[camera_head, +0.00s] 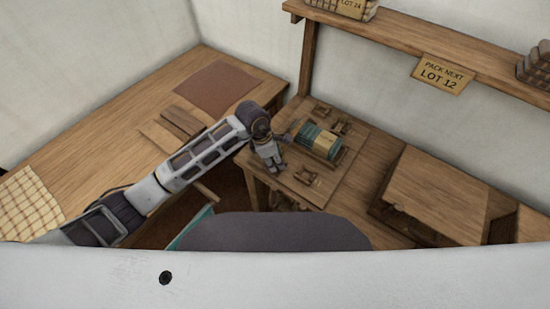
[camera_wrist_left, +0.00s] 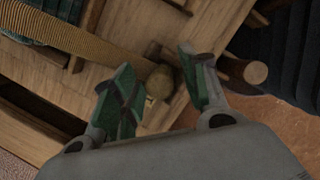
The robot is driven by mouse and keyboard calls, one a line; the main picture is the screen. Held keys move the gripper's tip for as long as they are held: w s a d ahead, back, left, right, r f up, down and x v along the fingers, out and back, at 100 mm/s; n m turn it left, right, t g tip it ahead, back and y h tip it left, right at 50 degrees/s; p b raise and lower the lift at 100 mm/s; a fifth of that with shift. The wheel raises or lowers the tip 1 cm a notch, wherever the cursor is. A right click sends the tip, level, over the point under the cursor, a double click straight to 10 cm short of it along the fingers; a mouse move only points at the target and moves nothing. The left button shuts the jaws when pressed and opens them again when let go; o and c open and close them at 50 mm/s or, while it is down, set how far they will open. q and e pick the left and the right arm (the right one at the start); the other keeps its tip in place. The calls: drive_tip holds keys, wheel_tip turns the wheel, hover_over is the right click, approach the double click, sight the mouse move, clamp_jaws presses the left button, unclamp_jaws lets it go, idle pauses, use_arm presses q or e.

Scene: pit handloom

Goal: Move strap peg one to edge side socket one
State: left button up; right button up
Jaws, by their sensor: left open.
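In the left wrist view, a round-ended wooden peg (camera_wrist_left: 160,82) shows between the two green-padded fingers of my left gripper (camera_wrist_left: 157,60). The fingers are open and apart on either side of it; whether either one touches it I cannot tell. A ribbed tan strap (camera_wrist_left: 75,38) runs from the upper left to beside this peg. A second wooden peg (camera_wrist_left: 255,72) sticks out to the right of the fingers. In the head view my left gripper (camera_head: 275,166) is low over the near-left part of a wooden board (camera_head: 335,182). I cannot make out which socket is edge side socket one.
A green and cream bundle (camera_head: 319,140) sits on a tray on the board, with small wooden blocks (camera_head: 307,175) near it. A long wooden bench (camera_head: 115,130) lies left, a wooden box (camera_head: 435,190) right. A shelf (camera_head: 420,38) runs along the back wall.

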use_arm(q)
drive_tip(key=shift+r, duration=0.1)
drive_tip(key=v, duration=1.2)
idle(0.6)
